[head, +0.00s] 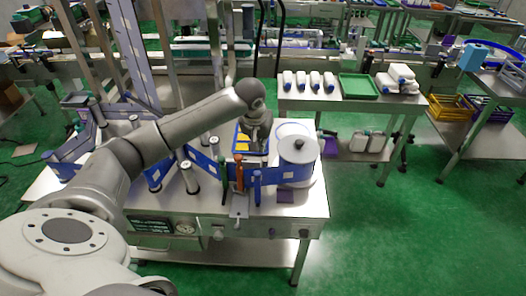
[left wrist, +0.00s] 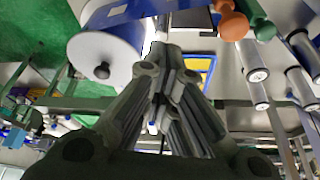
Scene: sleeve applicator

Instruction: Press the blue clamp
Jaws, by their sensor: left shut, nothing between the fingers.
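A blue upright piece (head: 256,187), which looks like the blue clamp, stands at the front edge of the machine table. It is just right of an orange-red handle (head: 239,178) and left of the roll. My left gripper (head: 257,148) is above the table, behind and above the blue piece and apart from it. Its fingers are together and empty in the left wrist view (left wrist: 168,62). The clamp's lower part and exact shape are too small to make out. My right gripper is not in view.
A white roll with a dark knob (head: 298,160) stands right of the gripper; it also shows in the left wrist view (left wrist: 103,52). A blue tray with yellow inside (head: 238,142) lies beside the gripper. Steel rollers (head: 189,176) stand left. Green floor (head: 390,235) is open at right.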

